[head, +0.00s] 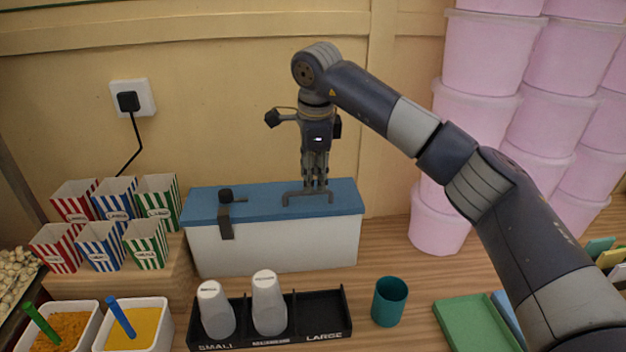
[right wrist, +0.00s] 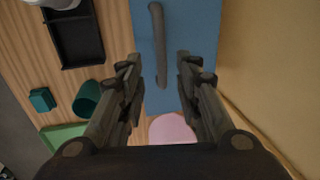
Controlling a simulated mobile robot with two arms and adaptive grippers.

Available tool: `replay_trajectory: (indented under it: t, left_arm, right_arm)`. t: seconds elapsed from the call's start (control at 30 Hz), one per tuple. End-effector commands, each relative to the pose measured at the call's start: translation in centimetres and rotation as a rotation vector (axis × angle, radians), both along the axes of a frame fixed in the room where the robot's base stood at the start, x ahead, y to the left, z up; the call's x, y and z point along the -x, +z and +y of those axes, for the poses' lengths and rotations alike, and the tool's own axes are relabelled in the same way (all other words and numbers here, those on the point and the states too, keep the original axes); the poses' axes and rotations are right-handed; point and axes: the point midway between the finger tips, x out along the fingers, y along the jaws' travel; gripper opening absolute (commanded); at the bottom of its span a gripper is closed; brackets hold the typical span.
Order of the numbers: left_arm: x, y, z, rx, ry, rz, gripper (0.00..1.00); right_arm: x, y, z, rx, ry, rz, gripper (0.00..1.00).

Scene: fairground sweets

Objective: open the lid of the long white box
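The long white box (head: 275,246) stands against the back wall. Its blue lid (head: 255,202) is shut and lies flat; the lid also shows in the right wrist view (right wrist: 205,25). A grey bar handle (head: 305,195) is on the lid's right part, and in the right wrist view the handle (right wrist: 159,40) lies between the fingers. A dark latch-like piece (head: 226,215) sits at the lid's left and hangs over the front edge. My right gripper (head: 315,186) points down at the handle, its fingers open on either side; contact cannot be told. My left gripper is out of view.
A black tray (head: 318,318) with white cups stands in front of the box, beside a teal cup (head: 389,301). Striped cartons (head: 101,243) are at left. Pink tubs (head: 437,222) are stacked at right. Some counter between box and tubs is clear.

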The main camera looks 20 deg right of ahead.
Motion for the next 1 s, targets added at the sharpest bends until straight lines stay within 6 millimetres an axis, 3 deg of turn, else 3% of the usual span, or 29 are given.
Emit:
replay_trajectory:
  t: [0.23, 0.57, 0.6, 0.73, 1.0]
  left_arm:
    - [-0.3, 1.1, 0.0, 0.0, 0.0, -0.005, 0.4]
    - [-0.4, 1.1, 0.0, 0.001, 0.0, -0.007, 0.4]
    - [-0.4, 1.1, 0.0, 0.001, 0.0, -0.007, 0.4]
    - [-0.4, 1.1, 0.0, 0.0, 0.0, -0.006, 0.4]
    - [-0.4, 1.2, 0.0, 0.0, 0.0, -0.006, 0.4]
  right_arm:
    - [-0.5, -2.8, -0.1, 0.0, 0.0, 0.001, 0.31]
    - [-0.7, -3.5, -0.1, -0.001, 0.001, 0.0, 0.31]
    - [-0.7, -3.5, -0.1, -0.001, 0.001, 0.0, 0.29]
    - [-0.7, -3.4, -0.1, -0.001, 0.001, 0.0, 0.0]
    - [-0.7, -3.3, -0.1, -0.001, 0.001, -0.001, 0.0]
